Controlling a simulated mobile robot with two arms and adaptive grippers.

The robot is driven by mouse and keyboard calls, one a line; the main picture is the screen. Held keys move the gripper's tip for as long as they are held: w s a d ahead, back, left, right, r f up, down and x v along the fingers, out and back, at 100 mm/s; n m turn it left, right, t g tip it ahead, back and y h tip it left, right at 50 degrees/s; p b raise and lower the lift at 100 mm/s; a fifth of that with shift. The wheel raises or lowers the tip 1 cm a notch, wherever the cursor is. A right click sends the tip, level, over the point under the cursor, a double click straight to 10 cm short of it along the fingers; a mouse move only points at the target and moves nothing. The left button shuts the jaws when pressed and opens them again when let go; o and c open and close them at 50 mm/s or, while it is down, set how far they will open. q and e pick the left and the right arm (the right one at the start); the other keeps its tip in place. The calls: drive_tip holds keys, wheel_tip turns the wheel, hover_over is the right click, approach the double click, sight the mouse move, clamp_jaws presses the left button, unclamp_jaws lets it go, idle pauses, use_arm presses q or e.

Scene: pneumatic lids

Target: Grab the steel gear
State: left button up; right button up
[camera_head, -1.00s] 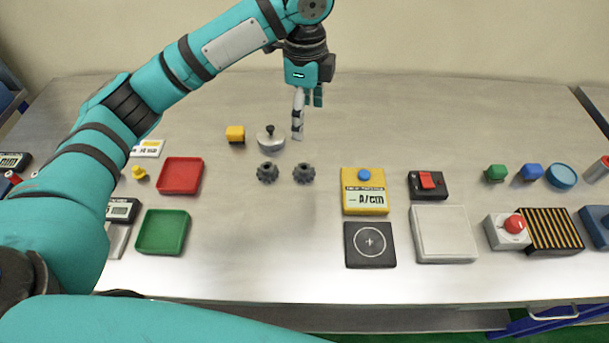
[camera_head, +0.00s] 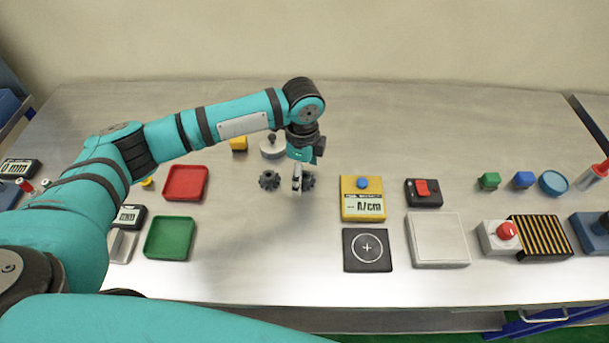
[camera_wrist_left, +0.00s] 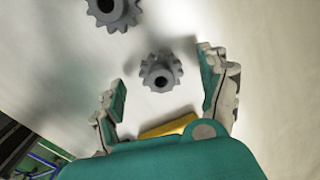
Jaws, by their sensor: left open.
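Two dark grey toothed gears lie on the bench: a left gear (camera_head: 269,180) and a right gear (camera_head: 309,182), much alike in colour. I cannot tell by material which is the steel one. My left gripper (camera_head: 298,182) is open at the right gear and partly hides it. In the left wrist view this gear (camera_wrist_left: 161,71) sits between the spread fingertips, with clear gaps on both sides. The other gear (camera_wrist_left: 113,10) lies beyond, outside the fingers, cut by the frame edge. My right gripper is not in view.
A grey lid with a knob (camera_head: 272,150) and a yellow block (camera_head: 238,143) stand behind the gears. The bench in front of the gears is clear.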

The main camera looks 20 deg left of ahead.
use_arm(q)
drive_tip(key=shift+f, duration=0.7)
drive_tip(key=shift+r, duration=0.1)
drive_tip(key=c, duration=1.5)
drive_tip(key=shift+o, duration=0.2)
